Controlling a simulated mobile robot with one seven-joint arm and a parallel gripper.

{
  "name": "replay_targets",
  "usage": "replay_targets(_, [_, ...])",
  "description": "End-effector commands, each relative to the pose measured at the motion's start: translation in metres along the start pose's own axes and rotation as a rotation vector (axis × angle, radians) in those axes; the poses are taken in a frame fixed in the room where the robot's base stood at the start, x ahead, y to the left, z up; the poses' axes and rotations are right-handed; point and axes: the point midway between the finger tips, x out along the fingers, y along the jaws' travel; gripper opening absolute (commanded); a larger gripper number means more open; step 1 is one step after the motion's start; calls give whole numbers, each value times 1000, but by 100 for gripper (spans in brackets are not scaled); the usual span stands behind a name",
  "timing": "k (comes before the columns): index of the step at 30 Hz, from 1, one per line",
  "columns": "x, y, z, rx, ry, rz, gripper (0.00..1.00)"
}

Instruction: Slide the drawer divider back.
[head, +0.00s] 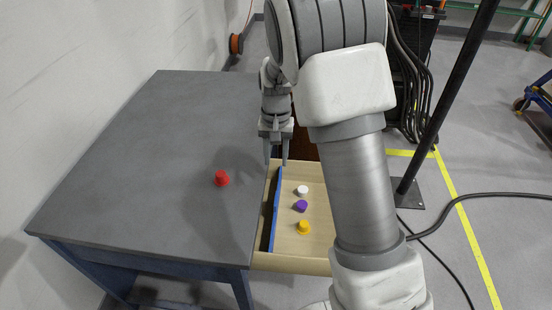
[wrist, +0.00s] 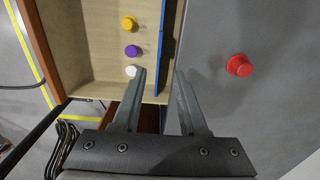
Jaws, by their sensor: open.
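The blue drawer divider (head: 275,209) stands lengthwise in the open wooden drawer (head: 317,261), close to the table side. It also shows in the wrist view (wrist: 161,45). My gripper (head: 276,160) is open and empty above the far end of the drawer. In the wrist view my gripper's fingertips (wrist: 159,72) appear on either side of the divider's near end in the picture. I cannot tell how far above it they are. A white (head: 302,190), a purple (head: 300,206) and a yellow knob-like piece (head: 304,227) are in the drawer, right of the divider in the head view.
The grey table (head: 160,150) stands left of the drawer. A red knob-like piece (head: 221,178) is on its top. My arm covers part of the drawer's right side in the head view. A black post (head: 440,110) rises from the floor at the right.

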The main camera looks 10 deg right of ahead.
Motion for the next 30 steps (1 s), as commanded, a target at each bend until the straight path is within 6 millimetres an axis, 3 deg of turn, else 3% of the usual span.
replay_targets(1, [0,0,0,0,0,0,41])
replay_targets(5, [8,7,1,42,-18,-8,17])
replay_targets(8, [26,25,6,176,-78,-40,0])
replay_targets(13, [68,67,18,587,-253,-162,0])
replay_targets(18, [97,102,21,1015,-428,-335,0])
replay_targets(24, [110,133,10,1360,-566,-526,0])
replay_targets(30, [110,145,3,1482,-615,-612,0])
